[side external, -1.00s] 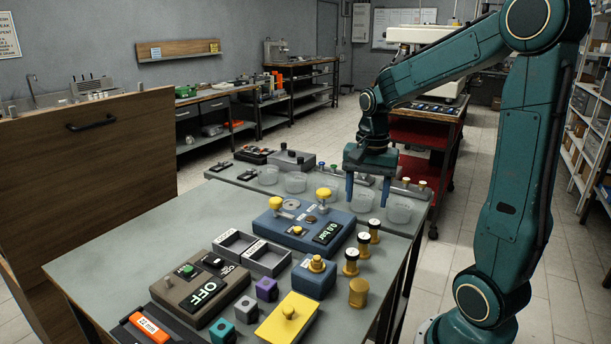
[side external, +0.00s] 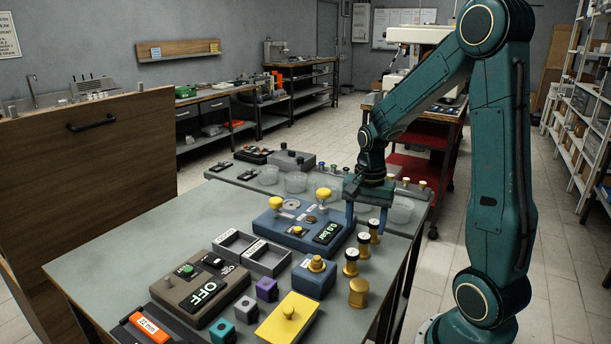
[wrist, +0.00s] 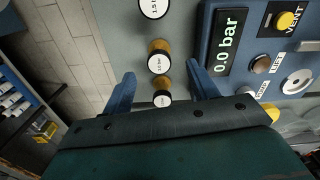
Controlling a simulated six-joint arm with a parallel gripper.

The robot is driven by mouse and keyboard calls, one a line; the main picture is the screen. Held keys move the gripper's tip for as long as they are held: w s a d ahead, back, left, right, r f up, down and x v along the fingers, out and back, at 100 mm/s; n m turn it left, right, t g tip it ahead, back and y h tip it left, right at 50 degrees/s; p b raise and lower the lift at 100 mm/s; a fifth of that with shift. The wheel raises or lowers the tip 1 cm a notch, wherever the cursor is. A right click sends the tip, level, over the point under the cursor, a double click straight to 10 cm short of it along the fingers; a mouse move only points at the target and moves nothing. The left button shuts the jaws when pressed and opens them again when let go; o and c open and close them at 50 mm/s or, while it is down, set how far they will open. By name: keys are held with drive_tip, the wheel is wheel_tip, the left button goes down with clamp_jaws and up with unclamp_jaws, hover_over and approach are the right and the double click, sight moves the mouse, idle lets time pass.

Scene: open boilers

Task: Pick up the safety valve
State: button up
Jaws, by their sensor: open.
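Three brass safety valves with black collars and white labelled tops stand in a row at the right edge of the near table: a back one (side external: 375,228), a middle one (side external: 363,244) and a front one (side external: 351,264). My gripper (side external: 366,222) is open and empty, pointing down above the back end of the row. In the wrist view, the middle valve (wrist: 160,57) and the back valve (wrist: 163,92) lie between my finger lines (wrist: 160,72). The front valve (wrist: 154,6) is cut by the top edge, its label reading 1.5.
A blue boiler box (side external: 285,232) with yellow knobs and a "0.0 bar" display stands close left of the valves. A blue block with a brass fitting (side external: 315,276), a brass cylinder (side external: 358,292) and a yellow plate (side external: 287,320) sit in front. Clear cups (side external: 296,182) stand behind.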

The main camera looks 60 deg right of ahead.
sight(364, 235)
drive_tip(key=shift+f, duration=0.75)
drive_tip(key=shift+f, duration=2.6)
drive_tip(key=c, duration=1.1)
drive_tip(key=shift+r, duration=0.15)
wheel_tip(364, 235, up, 20)
drive_tip(key=shift+f, duration=0.1)
